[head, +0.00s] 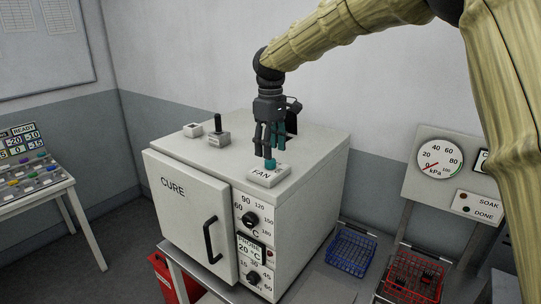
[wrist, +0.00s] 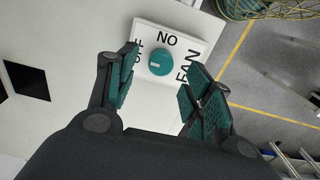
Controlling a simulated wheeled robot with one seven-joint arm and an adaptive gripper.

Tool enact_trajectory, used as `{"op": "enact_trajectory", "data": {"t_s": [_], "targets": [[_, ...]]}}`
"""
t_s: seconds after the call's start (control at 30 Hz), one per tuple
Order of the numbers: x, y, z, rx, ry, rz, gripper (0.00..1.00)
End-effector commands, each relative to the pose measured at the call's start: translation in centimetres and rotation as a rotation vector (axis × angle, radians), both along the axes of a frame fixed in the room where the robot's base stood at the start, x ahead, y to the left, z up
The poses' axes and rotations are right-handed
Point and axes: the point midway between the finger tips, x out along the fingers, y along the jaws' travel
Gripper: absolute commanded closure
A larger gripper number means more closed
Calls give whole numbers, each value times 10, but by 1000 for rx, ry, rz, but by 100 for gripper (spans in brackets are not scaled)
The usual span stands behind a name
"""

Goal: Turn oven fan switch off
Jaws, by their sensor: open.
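The oven (head: 190,195), a pale box with a door marked CURE, stands on a bench. On its top near the front right edge is a white plate marked FAN (head: 267,177). A round teal switch knob (head: 270,163) sits on the plate. In the wrist view the knob (wrist: 161,63) has a pale mark and lies between the plate's ON and OFF labels, the OFF label partly hidden by a finger. Which label the mark points to I cannot tell. My gripper (head: 268,150) is open above the plate. In the wrist view its fingers (wrist: 160,95) are apart on either side of the knob, with nothing held.
A black lever on a grey block (head: 218,131) and a small white block (head: 192,130) stand farther left on the oven top. A blue basket (head: 351,250) and a red basket (head: 413,277) are to the right. A pressure gauge (head: 440,159) is on a panel behind.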

Motion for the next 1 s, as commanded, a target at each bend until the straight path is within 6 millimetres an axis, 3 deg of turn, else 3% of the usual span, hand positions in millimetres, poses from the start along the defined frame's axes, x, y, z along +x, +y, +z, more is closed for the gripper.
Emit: {"op": "enact_trajectory", "data": {"t_s": [0.2,0.4,0.6,1.0], "targets": [[1,0,42,2,-3,-1,49],[1,0,69,1,-1,-1,49],[0,0,81,1,1,0,49],[0,0,83,1,1,0,49]]}}
